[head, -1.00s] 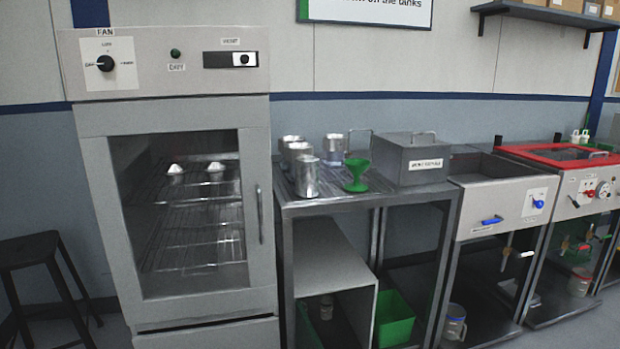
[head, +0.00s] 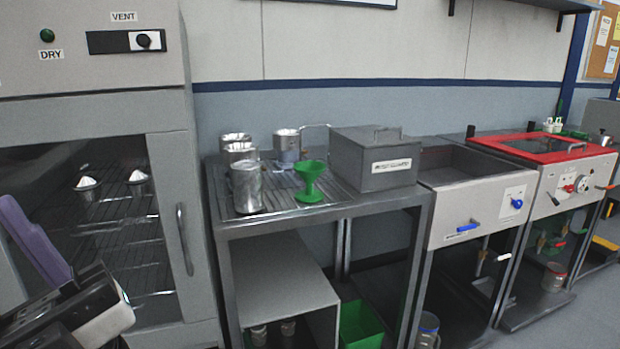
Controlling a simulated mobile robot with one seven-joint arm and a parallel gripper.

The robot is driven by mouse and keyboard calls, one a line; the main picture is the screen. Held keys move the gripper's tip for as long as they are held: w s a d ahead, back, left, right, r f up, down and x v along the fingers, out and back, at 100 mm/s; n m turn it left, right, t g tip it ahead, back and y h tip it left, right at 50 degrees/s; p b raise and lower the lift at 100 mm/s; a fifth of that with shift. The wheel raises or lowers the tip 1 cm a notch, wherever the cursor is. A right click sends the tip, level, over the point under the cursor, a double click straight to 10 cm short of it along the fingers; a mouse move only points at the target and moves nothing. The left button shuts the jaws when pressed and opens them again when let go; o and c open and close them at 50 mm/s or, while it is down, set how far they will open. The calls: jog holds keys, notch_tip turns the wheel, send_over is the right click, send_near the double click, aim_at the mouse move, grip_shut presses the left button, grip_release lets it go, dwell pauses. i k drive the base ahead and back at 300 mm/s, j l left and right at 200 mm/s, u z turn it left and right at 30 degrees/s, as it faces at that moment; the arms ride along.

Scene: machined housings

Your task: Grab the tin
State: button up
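Several silver metal tins stand upright in a group on the left part of the grey metal bench (head: 325,212). The front tin (head: 247,188) is the nearest. Another tin (head: 238,152) is close behind it and one more tin (head: 234,139) stands at the back. A metal can (head: 287,148) to their right has a long bent handle beside it. Black and pale parts of my arm's end (head: 85,312), with a purple part above, show at the lower left, in front of the cabinet and apart from the tins. I cannot make out the fingertips.
A green funnel (head: 310,182) stands right of the front tin. A labelled grey box (head: 375,160) sits on the bench's right. The glass-doored drying cabinet (head: 182,225) is at the left. A sink unit (head: 480,208) and red-rimmed tank (head: 545,147) stand right.

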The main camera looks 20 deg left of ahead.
aim_at(247, 187)
jog(key=i+l+z, duration=0.15)
jog(key=i+z, duration=0.8)
jog(key=i+u, duration=0.4)
jog(key=i+l+u, duration=0.15)
jog(key=i+u, duration=0.4)
jog(key=u, duration=0.25)
jog(key=i+u, duration=0.15)
jog(key=u, duration=0.3)
jog(key=i+l+u, duration=0.15)
jog(key=u, duration=0.25)
jog(key=i+l+u, duration=0.15)
jog(key=u, duration=0.25)
jog(key=i+l+u, duration=0.35)
jog(key=j, duration=0.1)
